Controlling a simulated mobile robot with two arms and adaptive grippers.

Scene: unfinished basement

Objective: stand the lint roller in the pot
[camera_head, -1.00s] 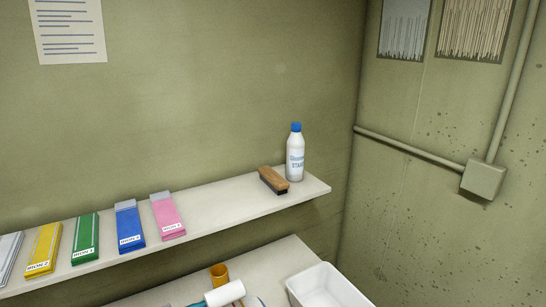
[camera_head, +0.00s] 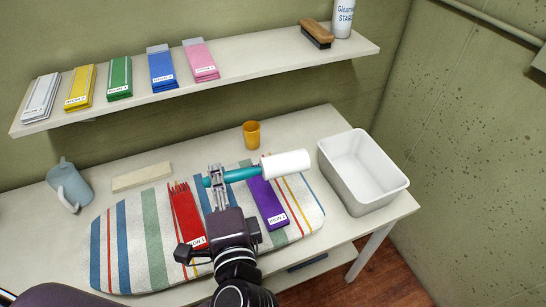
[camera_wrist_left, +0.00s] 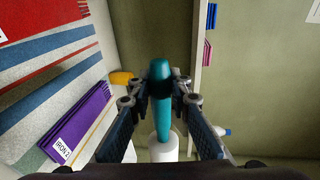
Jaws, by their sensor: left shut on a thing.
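The lint roller has a teal handle and a white roll (camera_head: 286,164). My left gripper (camera_head: 216,174) is shut on its handle and holds it lying roughly level over the striped board, the roll pointing right. In the left wrist view the teal handle (camera_wrist_left: 164,108) sits between the fingers, with the white roll partly hidden behind it. The pot, a small orange-yellow cup (camera_head: 252,136), stands upright on the table behind the handle; it also shows in the left wrist view (camera_wrist_left: 121,78). The roller is apart from the pot. My right gripper is not in view.
A striped ironing board cover (camera_head: 134,245) carries red (camera_head: 186,218) and purple (camera_head: 267,206) packets. A white bin (camera_head: 359,175) stands right, a grey-blue jug (camera_head: 68,184) and a pale block (camera_head: 141,177) left. A shelf (camera_head: 251,62) with several packets and a brush (camera_head: 316,34) overhangs behind.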

